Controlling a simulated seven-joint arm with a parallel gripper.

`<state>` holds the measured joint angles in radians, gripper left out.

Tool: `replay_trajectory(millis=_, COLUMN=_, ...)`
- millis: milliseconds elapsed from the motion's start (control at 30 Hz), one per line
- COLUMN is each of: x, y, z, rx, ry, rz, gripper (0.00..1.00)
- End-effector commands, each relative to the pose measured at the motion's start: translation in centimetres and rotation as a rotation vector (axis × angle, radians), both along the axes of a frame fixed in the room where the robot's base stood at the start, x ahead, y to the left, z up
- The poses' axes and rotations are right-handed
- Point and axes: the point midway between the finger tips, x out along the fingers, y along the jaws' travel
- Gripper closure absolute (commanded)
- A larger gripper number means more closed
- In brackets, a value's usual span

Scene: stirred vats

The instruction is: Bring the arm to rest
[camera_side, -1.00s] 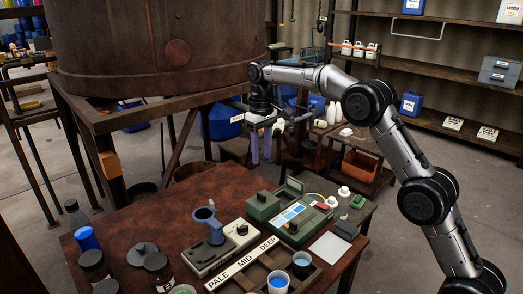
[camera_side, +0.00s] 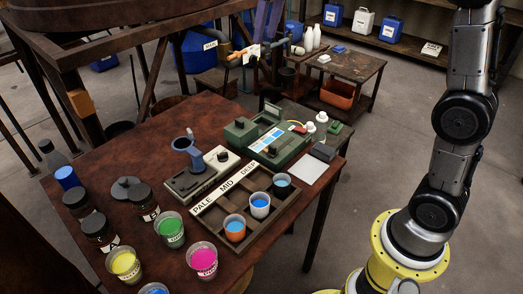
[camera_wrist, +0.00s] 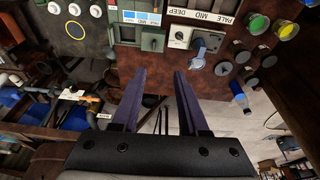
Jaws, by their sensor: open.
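My gripper (camera_wrist: 160,72) is in the wrist view with two dark purple fingers spread apart and nothing between them. The purple fingers (camera_side: 268,24) also show at the top edge of the side view, beyond the work table (camera_side: 120,160). My arm (camera_side: 455,150) rises at the right and leaves the top of the side view, so its upper part is hidden. A wooden tray (camera_side: 243,243) marked PALE, MID, DEEP stands on the table.
Yellow (camera_side: 124,265), green (camera_side: 170,231) and magenta (camera_side: 203,262) cups stand at the table's front. Dark jars (camera_side: 100,231) stand left. A stirrer-like device (camera_side: 188,160) and green instrument (camera_side: 270,143) stand behind the tray. A big vat's frame (camera_side: 80,55) is at left.

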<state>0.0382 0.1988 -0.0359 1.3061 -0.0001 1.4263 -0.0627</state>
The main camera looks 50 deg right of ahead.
Motion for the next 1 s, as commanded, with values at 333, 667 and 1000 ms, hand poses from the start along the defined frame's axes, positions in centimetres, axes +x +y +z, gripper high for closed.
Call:
replay_trajectory(millis=333, x=-13.3, y=1.1, z=1.2, rx=0.001, ry=-0.138, rz=0.007, gripper=0.56)
replay_trajectory(millis=667, x=-24.3, y=1.6, z=-6.2, rx=0.009, ry=-0.235, rz=0.000, gripper=0.56)
replay_trajectory(millis=1000, x=-27.5, y=1.7, z=-13.5, rx=0.017, ry=-0.225, rz=-0.017, gripper=0.56)
